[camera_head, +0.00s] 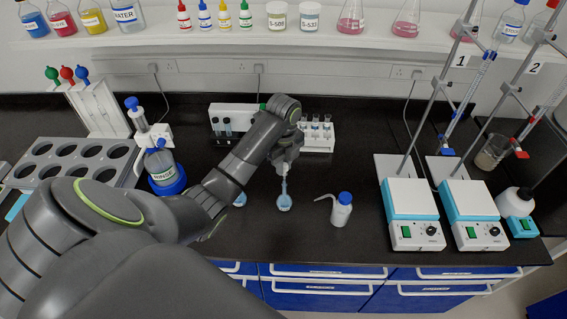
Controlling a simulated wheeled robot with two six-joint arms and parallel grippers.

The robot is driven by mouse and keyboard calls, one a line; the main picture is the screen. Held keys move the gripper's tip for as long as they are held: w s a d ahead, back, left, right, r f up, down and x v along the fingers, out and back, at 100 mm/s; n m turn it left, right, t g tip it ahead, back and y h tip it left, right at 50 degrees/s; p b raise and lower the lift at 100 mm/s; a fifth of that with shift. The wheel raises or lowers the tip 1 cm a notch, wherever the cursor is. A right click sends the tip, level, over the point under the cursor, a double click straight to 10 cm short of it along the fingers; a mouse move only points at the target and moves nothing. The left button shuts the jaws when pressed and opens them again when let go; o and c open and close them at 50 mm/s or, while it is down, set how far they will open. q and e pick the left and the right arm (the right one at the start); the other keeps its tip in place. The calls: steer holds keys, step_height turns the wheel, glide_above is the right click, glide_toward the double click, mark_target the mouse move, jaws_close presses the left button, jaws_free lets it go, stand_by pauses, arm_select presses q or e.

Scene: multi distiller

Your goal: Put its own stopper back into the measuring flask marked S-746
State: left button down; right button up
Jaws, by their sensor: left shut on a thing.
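A measuring flask (284,203) with blue liquid stands on the black bench near the middle, its thin neck upright. My left gripper (285,168) is directly above its neck, pointing down and shut on a small pale piece, which looks like the stopper. At this size I cannot tell whether the stopper touches the neck's mouth. A second flask (240,200) with blue liquid stands to the left, mostly hidden behind my left arm. The marking S-746 cannot be read on either flask. My right gripper is not in view.
A wash bottle (341,209) with a blue cap stands just right of the flask. Test-tube racks (318,138) are behind my left gripper. Two hot-plate stirrers (413,215) with burette stands are at the right. A RINSE bottle (163,167) is at the left.

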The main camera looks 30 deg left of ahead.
arm_select(q)
steer(key=shift+f, duration=0.75)
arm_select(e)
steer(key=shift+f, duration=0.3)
arm_select(q)
steer(key=c, duration=1.3)
jaws_free()
